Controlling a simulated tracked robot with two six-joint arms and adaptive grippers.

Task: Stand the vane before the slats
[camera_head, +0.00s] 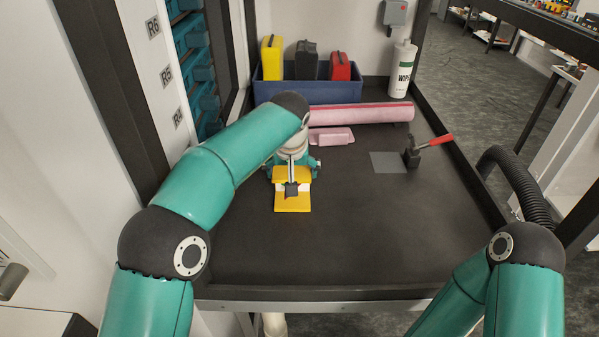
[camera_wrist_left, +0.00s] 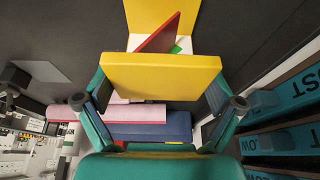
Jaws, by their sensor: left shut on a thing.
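A yellow piece, which I take to be the vane (camera_head: 292,203), is below my left gripper (camera_head: 292,168) at the middle left of the bench. In the left wrist view the near yellow plate of the vane (camera_wrist_left: 160,76) lies between the fingers of my left gripper (camera_wrist_left: 160,92), which is shut on it. Beyond it show a white band, a red triangular part (camera_wrist_left: 161,36), a bit of green and more yellow. Whether its lower edge touches the bench is unclear. Teal slats (camera_head: 190,50) stand at the far left; teal slatted parts also show in the wrist view (camera_wrist_left: 285,105). My right gripper is out of view.
A blue bin (camera_head: 330,94) with yellow, dark and red cases stands at the back. A pink roll (camera_head: 370,112) and small pink block (camera_head: 331,136) lie before it. A white bottle (camera_head: 403,68) and red-handled tool (camera_head: 430,145) are right. The front right bench is clear.

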